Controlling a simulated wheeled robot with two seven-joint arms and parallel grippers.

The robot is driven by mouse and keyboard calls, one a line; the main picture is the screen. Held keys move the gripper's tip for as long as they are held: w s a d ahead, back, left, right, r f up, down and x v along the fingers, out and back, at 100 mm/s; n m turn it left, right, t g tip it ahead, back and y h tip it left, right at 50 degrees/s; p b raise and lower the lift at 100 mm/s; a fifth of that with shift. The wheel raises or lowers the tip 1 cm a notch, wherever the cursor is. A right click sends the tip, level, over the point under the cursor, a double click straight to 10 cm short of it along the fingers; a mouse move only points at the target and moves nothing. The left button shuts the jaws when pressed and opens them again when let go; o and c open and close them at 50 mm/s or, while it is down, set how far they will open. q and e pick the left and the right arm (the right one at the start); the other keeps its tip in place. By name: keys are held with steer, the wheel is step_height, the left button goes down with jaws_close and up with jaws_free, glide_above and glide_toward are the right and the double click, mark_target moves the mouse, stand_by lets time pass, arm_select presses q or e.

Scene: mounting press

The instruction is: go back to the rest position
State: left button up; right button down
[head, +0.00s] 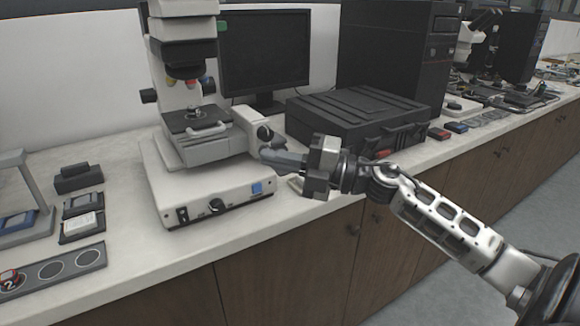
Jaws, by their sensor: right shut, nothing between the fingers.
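My right gripper (277,155) shows in the middle of the head view, its arm coming in from the lower right. Its fingers are shut and point left, with nothing seen between them. It is in front of the right side of the microscope (188,95), near the focus knob; I cannot tell whether it touches. The microscope's white base (215,190) has a blue button and a black knob on its front. My left gripper is not in view.
A black case (355,112) lies on the white counter (130,255) behind my right gripper. A monitor (265,50) and a black computer tower (395,45) stand at the back. Small dark blocks (78,178) and a strip with round recesses (55,270) lie at left.

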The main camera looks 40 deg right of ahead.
steer(key=s+a+f+m+t+h+p, duration=0.1)
steer(key=s+a+f+m+h, duration=0.15)
steer(key=f+m+h, duration=0.45)
steer(key=s+a+f+m+t+h+p, duration=0.15)
steer(key=s+f+m, duration=0.25)
steer(key=f+m, duration=0.65)
steer(key=s+a+f+m+g, duration=0.6)
steer(key=s+a+f+m, duration=0.2)
steer(key=s+a+f, duration=0.2)
steer(key=shift+s+a+h, duration=0.45)
steer(key=shift+s+a, duration=0.1)
steer(key=shift+a, duration=0.65)
steer(key=shift+f, duration=0.1)
stand_by(0.4)
